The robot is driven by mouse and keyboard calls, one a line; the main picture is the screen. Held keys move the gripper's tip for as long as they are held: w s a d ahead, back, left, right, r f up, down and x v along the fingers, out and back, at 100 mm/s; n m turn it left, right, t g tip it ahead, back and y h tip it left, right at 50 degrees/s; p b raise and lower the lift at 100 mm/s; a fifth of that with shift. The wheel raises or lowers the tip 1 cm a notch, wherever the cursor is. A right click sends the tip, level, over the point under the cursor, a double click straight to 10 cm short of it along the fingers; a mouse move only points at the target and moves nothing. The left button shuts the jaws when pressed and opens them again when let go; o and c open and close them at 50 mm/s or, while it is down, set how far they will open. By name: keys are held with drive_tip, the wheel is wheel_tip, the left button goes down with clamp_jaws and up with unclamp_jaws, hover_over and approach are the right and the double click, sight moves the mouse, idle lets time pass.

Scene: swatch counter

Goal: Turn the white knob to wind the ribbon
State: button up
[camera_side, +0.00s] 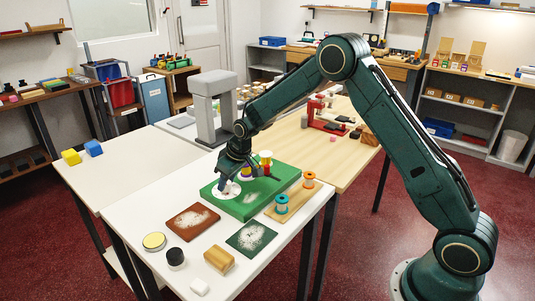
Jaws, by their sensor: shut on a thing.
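A green board (243,209) lies on the white table and carries a round white dial (233,190) at its left end. My gripper (224,184) points down over the dial, with its fingertips at the dial's middle. It is shut on what appears to be the white knob there, and the knob is mostly hidden by the fingers. A spool with yellow and purple (246,173) stands on the board just right of my gripper, partly covered by it. A red and yellow post (266,160) stands behind it. I cannot make out the ribbon clearly.
A wooden strip with a teal spool (281,204) and an orange spool (309,179) lies right of the board. Red (193,221) and green (251,238) swatches, a black-lidded jar (175,259) and a wooden block (219,260) lie in front. A grey stand (213,105) rises behind.

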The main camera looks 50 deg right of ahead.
drive_tip(key=shift+a+m+h, duration=0.1)
drive_tip(key=shift+m+h, duration=0.5)
drive_tip(key=shift+m, duration=0.8)
drive_tip(key=o, duration=1)
drive_tip(key=shift+c, duration=0.2)
drive_tip(key=shift+r, duration=0.1)
drive_tip(key=v, duration=1.3)
drive_tip(key=shift+r, duration=0.35)
drive_tip(key=shift+s, duration=0.1)
